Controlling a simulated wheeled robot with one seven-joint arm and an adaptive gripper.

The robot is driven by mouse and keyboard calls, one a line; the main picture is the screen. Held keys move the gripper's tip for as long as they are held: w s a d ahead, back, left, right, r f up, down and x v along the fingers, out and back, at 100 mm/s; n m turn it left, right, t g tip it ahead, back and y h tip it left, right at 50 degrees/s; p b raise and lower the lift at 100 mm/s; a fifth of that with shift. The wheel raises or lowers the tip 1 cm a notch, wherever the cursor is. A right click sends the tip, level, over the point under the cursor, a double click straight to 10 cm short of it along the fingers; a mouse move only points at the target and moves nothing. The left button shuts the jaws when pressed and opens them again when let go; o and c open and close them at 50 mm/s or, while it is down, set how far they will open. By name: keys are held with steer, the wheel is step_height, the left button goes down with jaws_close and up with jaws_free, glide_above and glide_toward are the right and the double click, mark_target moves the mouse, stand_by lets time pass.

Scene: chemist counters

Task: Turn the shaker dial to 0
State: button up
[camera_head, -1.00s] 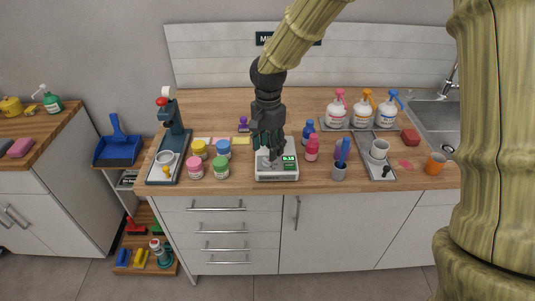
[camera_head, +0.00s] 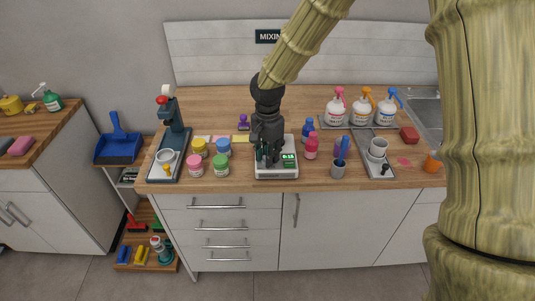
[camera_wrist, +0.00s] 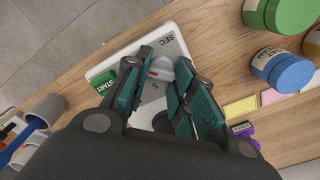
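In the wrist view the white shaker panel (camera_wrist: 128,57) shows the letters SEC, a figure 5 and a green START button (camera_wrist: 103,81). The grey rounded dial (camera_wrist: 162,68) with a small red mark sits between the fingertips of my gripper (camera_wrist: 165,71). One finger is on each side, very close to the dial; I cannot tell whether both touch it.
Coloured jars (camera_head: 221,166) stand left of the shaker. Pink (camera_head: 311,148) and blue bottles and a grey cup (camera_head: 338,169) of tools stand to its right. Coloured notes (camera_wrist: 240,107) and a purple object (camera_wrist: 243,130) lie near my gripper. Pump bottles stand at the back right.

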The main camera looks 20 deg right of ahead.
steer(key=shift+r+n, duration=0.1)
steer(key=shift+n, duration=0.2)
steer(key=shift+c, duration=0.5)
steer(key=shift+n+p, duration=0.7)
steer(key=shift+n, duration=0.2)
steer(key=n+p, duration=0.1)
steer(key=n, duration=0.2)
steer(key=shift+w+r+n+p, duration=0.1)
steer(key=shift+w+n+p, duration=0.05)
steer(key=shift+n+p, duration=0.2)
steer(key=n+p, duration=0.2)
steer(key=n, duration=0.5)
steer(key=shift+a+p, duration=0.2)
steer(key=shift+p, duration=0.1)
steer(key=n+p, duration=0.1)
steer(key=n, duration=0.2)
steer(key=shift+n, duration=0.35)
steer(key=n+p, duration=0.1)
steer(key=n, duration=0.2)
steer(key=shift+a+n, duration=0.1)
steer(key=shift+n, duration=0.3)
steer(key=n+p, duration=0.2)
steer(key=n, duration=0.4)
steer(key=shift+a+n, duration=0.1)
steer(key=shift+n, duration=0.2)
